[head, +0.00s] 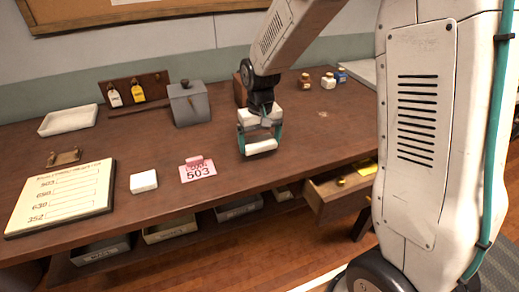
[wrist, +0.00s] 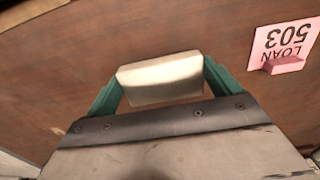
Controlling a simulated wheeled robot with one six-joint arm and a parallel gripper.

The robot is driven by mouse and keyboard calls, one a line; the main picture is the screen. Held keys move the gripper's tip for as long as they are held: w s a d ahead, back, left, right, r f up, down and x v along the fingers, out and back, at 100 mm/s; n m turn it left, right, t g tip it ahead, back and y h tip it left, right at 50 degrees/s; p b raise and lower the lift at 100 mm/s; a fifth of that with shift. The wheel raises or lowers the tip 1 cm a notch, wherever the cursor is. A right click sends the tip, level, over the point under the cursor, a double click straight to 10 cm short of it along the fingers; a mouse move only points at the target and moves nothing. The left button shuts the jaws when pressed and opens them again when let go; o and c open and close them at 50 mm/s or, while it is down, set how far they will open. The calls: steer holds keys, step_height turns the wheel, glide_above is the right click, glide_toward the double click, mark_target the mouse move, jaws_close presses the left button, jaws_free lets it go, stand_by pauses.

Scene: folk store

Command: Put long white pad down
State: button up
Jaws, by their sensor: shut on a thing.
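The long white pad (head: 261,147) is held between the teal fingers of my gripper (head: 260,142), low over the wooden desk near its front edge. In the wrist view the pad (wrist: 160,78) spans the gap between the two fingers of my gripper (wrist: 160,82). My gripper is shut on it. I cannot tell whether the pad touches the desk top.
A pink LOAN 503 card (head: 198,171) with a pink piece on it lies left of my gripper. A white block (head: 144,182) and a lettered board (head: 62,197) lie farther left. A grey box (head: 188,105) stands behind. An open drawer (head: 341,190) juts out at front right.

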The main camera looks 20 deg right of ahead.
mark_target(259, 143)
steer(key=shift+w+f, duration=0.1)
steer(key=shift+f, duration=1.65)
steer(key=shift+f, duration=0.1)
steer(key=o, duration=0.9)
steer(key=shift+c, duration=0.2)
